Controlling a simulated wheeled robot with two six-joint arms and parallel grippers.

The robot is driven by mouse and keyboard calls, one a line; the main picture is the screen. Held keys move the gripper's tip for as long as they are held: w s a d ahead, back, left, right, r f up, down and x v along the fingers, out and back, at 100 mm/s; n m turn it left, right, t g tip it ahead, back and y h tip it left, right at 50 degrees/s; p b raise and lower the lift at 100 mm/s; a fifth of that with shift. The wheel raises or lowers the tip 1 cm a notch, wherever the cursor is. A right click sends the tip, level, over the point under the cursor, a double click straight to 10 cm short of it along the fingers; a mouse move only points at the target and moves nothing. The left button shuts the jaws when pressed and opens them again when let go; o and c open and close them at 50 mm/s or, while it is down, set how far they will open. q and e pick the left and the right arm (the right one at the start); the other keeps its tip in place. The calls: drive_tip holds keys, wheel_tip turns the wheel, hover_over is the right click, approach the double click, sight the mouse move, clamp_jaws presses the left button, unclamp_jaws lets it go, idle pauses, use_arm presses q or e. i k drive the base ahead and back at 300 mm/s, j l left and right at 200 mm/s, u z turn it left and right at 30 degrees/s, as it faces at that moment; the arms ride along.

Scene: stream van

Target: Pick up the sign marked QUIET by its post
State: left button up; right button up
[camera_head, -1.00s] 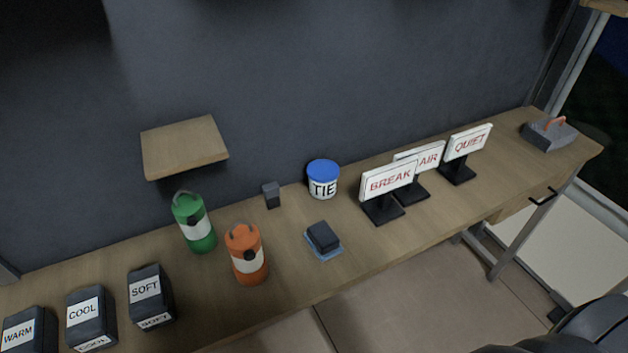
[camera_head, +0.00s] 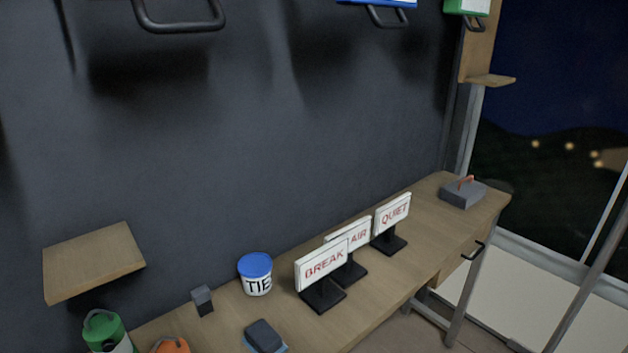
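The sign marked QUIET (camera_head: 393,211) stands upright on the wooden desk, with a white panel, red letters and a dark post and base (camera_head: 389,242). It is the farthest right of three similar signs. The AIR sign (camera_head: 354,238) stands just left of it, and the BREAK sign (camera_head: 323,265) stands left of that, partly covering AIR. The post of the QUIET sign shows only briefly below its panel. Neither of my grippers is in view.
A grey block with a red handle (camera_head: 463,193) sits at the desk's right end. A white TIE tub with a blue lid (camera_head: 256,275) stands left of the signs, near a small dark cube (camera_head: 202,300). A wooden wall shelf (camera_head: 92,262) juts out at left. Bare desk (camera_head: 430,220) lies right of QUIET.

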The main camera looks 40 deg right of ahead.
sight(387, 243)
drive_tip(key=z, duration=1.65)
